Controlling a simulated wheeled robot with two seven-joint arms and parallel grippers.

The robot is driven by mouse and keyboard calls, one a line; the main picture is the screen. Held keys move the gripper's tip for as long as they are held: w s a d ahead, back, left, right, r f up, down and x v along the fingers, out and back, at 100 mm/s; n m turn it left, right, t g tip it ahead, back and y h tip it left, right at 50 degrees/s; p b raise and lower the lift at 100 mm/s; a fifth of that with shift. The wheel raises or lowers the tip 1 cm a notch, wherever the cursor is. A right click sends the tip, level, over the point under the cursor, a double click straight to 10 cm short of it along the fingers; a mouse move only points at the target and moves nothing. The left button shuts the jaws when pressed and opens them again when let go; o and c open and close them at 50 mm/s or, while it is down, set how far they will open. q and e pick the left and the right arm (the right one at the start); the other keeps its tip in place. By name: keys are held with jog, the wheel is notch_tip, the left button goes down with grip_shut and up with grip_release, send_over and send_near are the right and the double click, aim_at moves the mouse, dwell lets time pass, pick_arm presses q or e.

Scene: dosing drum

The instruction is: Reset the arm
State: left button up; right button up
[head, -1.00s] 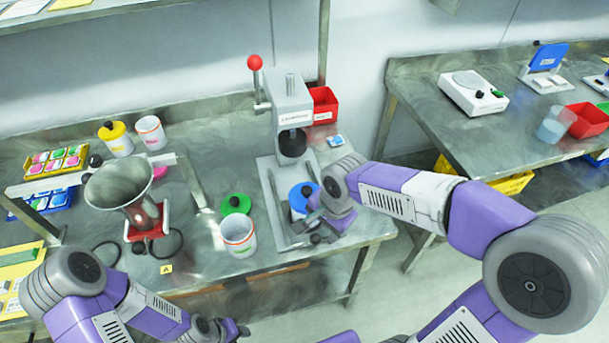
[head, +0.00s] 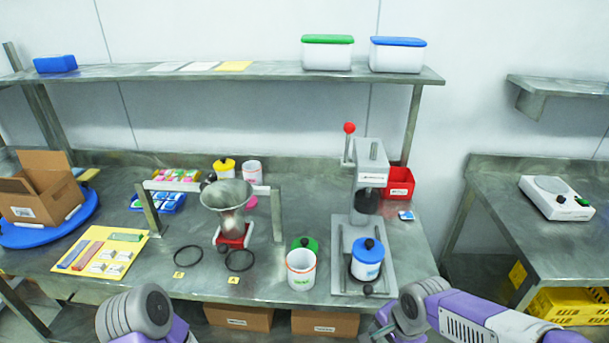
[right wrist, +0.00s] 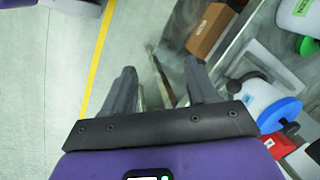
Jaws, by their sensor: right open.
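My right arm (head: 455,310) comes in at the bottom right of the head view, in front of the bench edge; its fingertips are hard to make out there. In the right wrist view my right gripper (right wrist: 160,85) is open, with nothing between its fingers, above the floor beside the bench. My left arm (head: 145,318) shows at the bottom left of the head view, and its gripper is out of the picture. A white drum with a blue lid (head: 367,262) stands on the base of the grey press (head: 370,165) with the red-knobbed lever.
A metal funnel (head: 227,196) stands mid-bench. An open white drum (head: 301,272) and a green lid (head: 306,243) sit left of the press. A cardboard box (head: 40,197) is far left. A second bench (head: 545,245) with a scale (head: 556,198) stands right, across a gap.

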jog(key=a+f+n+g+y, duration=0.1)
jog(key=a+f+n, duration=0.15)
jog(key=f, duration=0.55)
jog(key=a+f+n+y, duration=0.1)
jog(key=a+f+n, duration=0.15)
jog(key=f, duration=0.55)
jog(key=s+a+f+n, duration=0.1)
jog(key=s+f, duration=0.3)
jog(key=f, duration=0.3)
jog(key=s+a+f+n, duration=0.1)
jog(key=s+f+n, duration=0.1)
jog(key=f, duration=0.4)
jog(key=shift+s+a+f+n+y, duration=0.3)
jog(key=shift+s+f, duration=0.05)
jog(key=shift+s, duration=0.5)
